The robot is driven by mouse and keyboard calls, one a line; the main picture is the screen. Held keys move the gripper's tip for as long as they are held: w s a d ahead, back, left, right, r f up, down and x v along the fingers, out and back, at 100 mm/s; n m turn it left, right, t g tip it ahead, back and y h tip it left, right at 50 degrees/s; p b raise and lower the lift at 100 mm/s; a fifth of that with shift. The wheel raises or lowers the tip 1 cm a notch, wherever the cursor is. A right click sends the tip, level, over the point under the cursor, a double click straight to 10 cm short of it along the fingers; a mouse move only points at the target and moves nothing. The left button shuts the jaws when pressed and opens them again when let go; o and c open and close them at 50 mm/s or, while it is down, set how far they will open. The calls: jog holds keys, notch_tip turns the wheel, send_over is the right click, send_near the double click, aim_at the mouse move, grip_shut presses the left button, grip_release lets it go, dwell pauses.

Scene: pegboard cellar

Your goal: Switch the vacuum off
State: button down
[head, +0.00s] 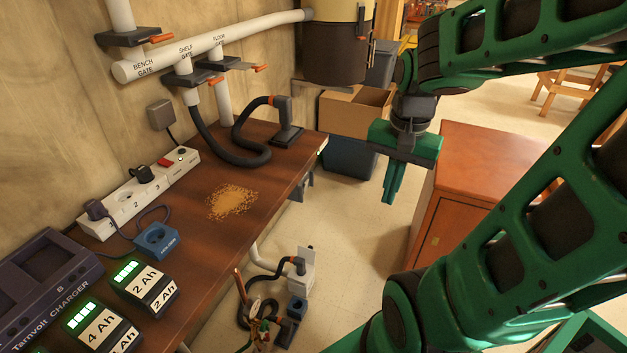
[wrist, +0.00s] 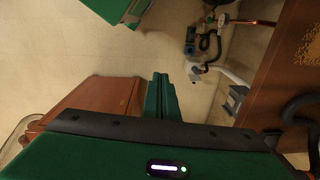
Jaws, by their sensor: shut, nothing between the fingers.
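A drum with a dark lower body and yellow upper part (head: 335,52) is at the top of the head view, cut off by the frame edge. A white pipe runs into it, so it appears to be the vacuum. A slim upright handle or latch (head: 372,50) shows on its right side. A white power strip (head: 125,199) on the bench has a red switch (head: 165,162) and dark plugs; the switch position is unclear. My gripper (head: 390,198) is shut and empty, pointing down, below and right of the drum. Its closed fingers also show in the wrist view (wrist: 162,82).
The brown bench (head: 205,245) holds sawdust (head: 231,201), a hose nozzle (head: 287,134), batteries (head: 145,288) and a charger (head: 45,290). A cardboard box (head: 345,112) stands behind my gripper. An orange-brown cabinet (head: 480,150) stands right. Floor between bench and cabinet is partly clear.

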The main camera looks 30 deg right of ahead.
aim_at(306, 186)
jog(key=w+d+f+m+t+y, duration=0.1)
jog(key=w+f+m, duration=0.1)
jog(key=w+m, duration=0.6)
jog(key=w+d+f+m+t+y, duration=0.1)
jog(key=w+f+m, duration=0.2)
jog(key=w+m, duration=0.6)
jog(key=shift+w+t, duration=0.4)
jog(key=shift+w, duration=1.3)
jog(key=shift+d, duration=0.1)
jog(key=w+a+f, duration=0.4)
jog(key=w+f, duration=0.2)
jog(key=f, duration=0.3)
jog(key=shift+a, duration=0.25)
jog(key=shift+d, duration=0.15)
